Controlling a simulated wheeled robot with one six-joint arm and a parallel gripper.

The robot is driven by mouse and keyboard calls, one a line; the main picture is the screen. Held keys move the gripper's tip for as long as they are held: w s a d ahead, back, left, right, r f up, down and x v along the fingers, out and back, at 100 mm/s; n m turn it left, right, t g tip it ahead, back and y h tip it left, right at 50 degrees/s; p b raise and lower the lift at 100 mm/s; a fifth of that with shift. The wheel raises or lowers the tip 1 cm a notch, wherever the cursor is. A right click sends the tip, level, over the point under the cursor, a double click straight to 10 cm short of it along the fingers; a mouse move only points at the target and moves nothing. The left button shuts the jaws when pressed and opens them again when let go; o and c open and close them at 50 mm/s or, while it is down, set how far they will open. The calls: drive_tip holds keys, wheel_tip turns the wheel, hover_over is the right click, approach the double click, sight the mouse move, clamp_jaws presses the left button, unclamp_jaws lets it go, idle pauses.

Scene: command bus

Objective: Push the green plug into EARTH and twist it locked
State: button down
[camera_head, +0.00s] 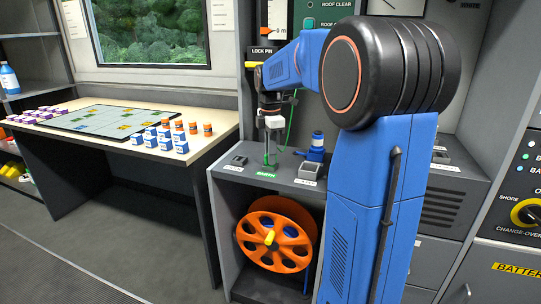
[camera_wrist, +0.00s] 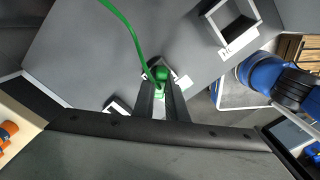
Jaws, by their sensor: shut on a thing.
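The green plug (camera_wrist: 161,75) is between the fingertips of my gripper (camera_wrist: 162,92) in the wrist view, with its green cable (camera_wrist: 127,27) leading off to the upper left. My gripper (camera_head: 270,140) points down over the shelf top in the head view, shut on the plug. The plug's lower end is at a pale square socket frame (camera_wrist: 148,72), partly hidden by the fingers.
A blue plug (camera_head: 316,146) stands to the right, behind another socket (camera_head: 308,171). A further socket (camera_head: 239,160) is to the left. An orange cable reel (camera_head: 276,235) sits in the cabinet below.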

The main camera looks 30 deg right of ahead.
drive_tip(key=shift+f, duration=0.1)
drive_tip(key=c, duration=1.7)
unclamp_jaws()
wheel_tip(320, 180, up, 18)
drive_tip(key=f, duration=0.1)
drive_tip(key=s+a+f+m+t, duration=0.1)
drive_tip(key=s+a+f+m, duration=0.35)
drive_tip(key=s, duration=0.35)
drive_tip(key=s+a+f+m+t, duration=0.1)
drive_tip(key=s+a+f+m, duration=0.2)
drive_tip(key=s+a, duration=0.35)
drive_tip(key=s+a+f+m+t, duration=0.1)
drive_tip(key=s+f+m, duration=0.1)
drive_tip(key=s+f, duration=0.3)
drive_tip(key=s+a+f+m+t, duration=0.1)
drive_tip(key=s+a+f+m, duration=0.1)
drive_tip(key=s+f, duration=0.3)
drive_tip(key=s+a+f+m, duration=0.1)
drive_tip(key=s+f+m, duration=0.3)
drive_tip(key=s+f, duration=0.1)
drive_tip(key=shift+s+a+f+t, duration=0.2)
drive_tip(key=shift+f, duration=0.25)
drive_tip(key=shift+s+a+f+t, duration=0.15)
drive_tip(key=shift+a+f+t, duration=0.05)
drive_tip(key=shift+f, duration=0.2)
